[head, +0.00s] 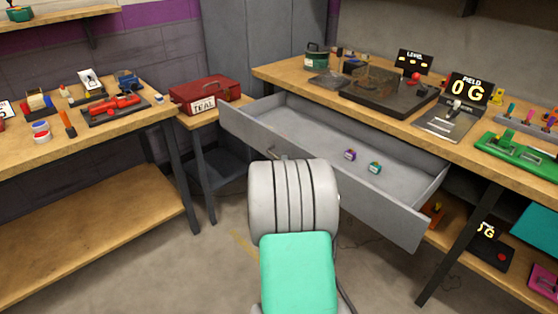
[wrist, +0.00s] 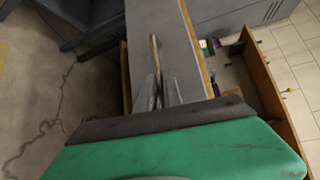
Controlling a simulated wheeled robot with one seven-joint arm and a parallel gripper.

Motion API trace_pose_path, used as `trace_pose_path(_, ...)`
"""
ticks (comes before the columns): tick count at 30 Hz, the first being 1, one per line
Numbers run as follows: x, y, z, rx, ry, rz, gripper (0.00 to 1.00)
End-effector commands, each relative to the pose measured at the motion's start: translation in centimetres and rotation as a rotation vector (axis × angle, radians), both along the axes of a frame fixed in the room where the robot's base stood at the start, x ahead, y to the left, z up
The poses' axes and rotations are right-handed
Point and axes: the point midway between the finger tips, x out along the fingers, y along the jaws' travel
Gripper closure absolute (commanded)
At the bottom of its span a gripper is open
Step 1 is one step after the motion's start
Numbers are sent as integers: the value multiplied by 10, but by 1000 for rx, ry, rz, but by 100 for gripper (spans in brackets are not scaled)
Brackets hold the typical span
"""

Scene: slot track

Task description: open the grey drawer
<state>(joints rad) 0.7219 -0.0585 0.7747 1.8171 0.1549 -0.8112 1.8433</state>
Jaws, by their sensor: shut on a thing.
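The grey drawer (head: 330,170) stands pulled well out from under the right workbench, its inside open to view. Its front panel also shows in the wrist view (wrist: 160,20). A bar handle (wrist: 154,52) runs along the front panel; a bit of the handle shows in the head view (head: 271,153). My gripper (wrist: 160,90) is shut on the handle, with a finger on each side of it. In the head view my own arm hides the gripper and part of the drawer front.
Two small coloured blocks (head: 350,155) (head: 375,168) lie inside the drawer. A red toolbox (head: 206,93) sits on a small stand left of the drawer. The right workbench (head: 283,72) and left workbench (head: 150,120) carry several devices. Floor between them is clear.

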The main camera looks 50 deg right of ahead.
Motion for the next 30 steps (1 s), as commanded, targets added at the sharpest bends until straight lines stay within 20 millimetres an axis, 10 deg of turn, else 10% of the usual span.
trace_pose_path(12,-1,1,0,1,0,-4,100)
trace_pose_path(20,-1,2,0,0,1,-3,69)
trace_pose_path(30,-5,7,2,-1,0,-2,67)
